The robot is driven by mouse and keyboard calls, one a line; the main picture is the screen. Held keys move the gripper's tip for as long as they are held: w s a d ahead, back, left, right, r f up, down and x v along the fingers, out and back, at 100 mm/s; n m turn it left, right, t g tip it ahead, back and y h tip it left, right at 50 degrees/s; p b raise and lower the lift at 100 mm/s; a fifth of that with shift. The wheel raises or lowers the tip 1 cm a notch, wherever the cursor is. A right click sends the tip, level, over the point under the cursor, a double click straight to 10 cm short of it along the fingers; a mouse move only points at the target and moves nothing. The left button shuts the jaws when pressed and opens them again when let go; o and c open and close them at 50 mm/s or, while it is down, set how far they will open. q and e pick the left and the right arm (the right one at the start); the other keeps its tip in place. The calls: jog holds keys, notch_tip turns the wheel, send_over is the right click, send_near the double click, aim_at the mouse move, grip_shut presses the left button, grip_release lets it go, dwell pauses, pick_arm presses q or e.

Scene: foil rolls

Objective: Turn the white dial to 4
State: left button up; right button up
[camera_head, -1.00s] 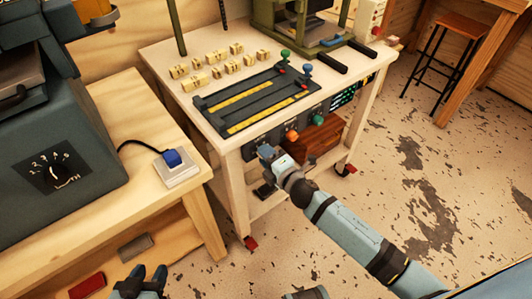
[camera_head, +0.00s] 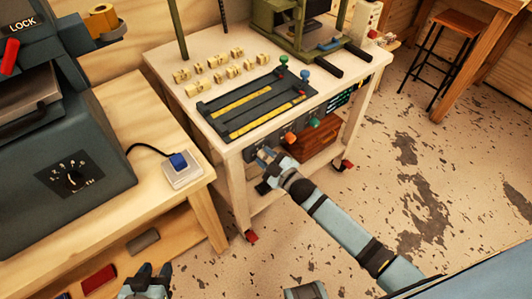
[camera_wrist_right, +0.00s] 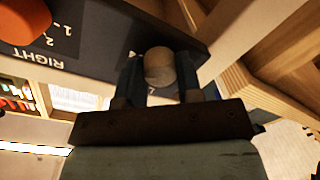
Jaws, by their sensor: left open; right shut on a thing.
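The white dial (camera_wrist_right: 159,67) is a round pale knob on the dark front panel of the white table. In the right wrist view it sits between the two fingers of my right gripper (camera_wrist_right: 160,80), which is shut on it. The number that it points to cannot be read. In the head view my right gripper (camera_head: 265,157) is at the left end of the panel and hides the dial. My left gripper (camera_head: 149,277) is open and empty at the bottom left, away from the dial.
An orange knob (camera_head: 290,137) and a green knob (camera_head: 314,122) sit right of my right gripper on the panel. A dark machine (camera_head: 100,150) with a black dial (camera_head: 73,178) stands left. A blue button (camera_head: 178,161) lies near it.

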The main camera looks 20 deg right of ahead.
jog(key=shift+m+p, duration=0.55)
jog(key=shift+m, duration=0.55)
pick_arm(q)
jog(key=shift+r, duration=0.35)
pick_arm(e)
jog(key=shift+m, duration=0.3)
pick_arm(q)
jog(key=shift+f, duration=0.1)
jog(key=shift+a+r, duration=0.1)
jog(key=shift+r, duration=0.1)
pick_arm(e)
jog(key=o, duration=0.9)
jog(key=shift+o, duration=0.2)
jog(key=shift+s, duration=0.1)
pick_arm(q)
jog(key=shift+r+p, duration=0.15)
jog(key=shift+p, duration=0.5)
pick_arm(e)
jog(key=v, duration=1.3)
jog(key=shift+s+d, duration=0.25)
jog(key=shift+d, duration=0.05)
pick_arm(q)
jog(key=shift+a, duration=0.1)
pick_arm(e)
jog(key=shift+f, duration=0.1)
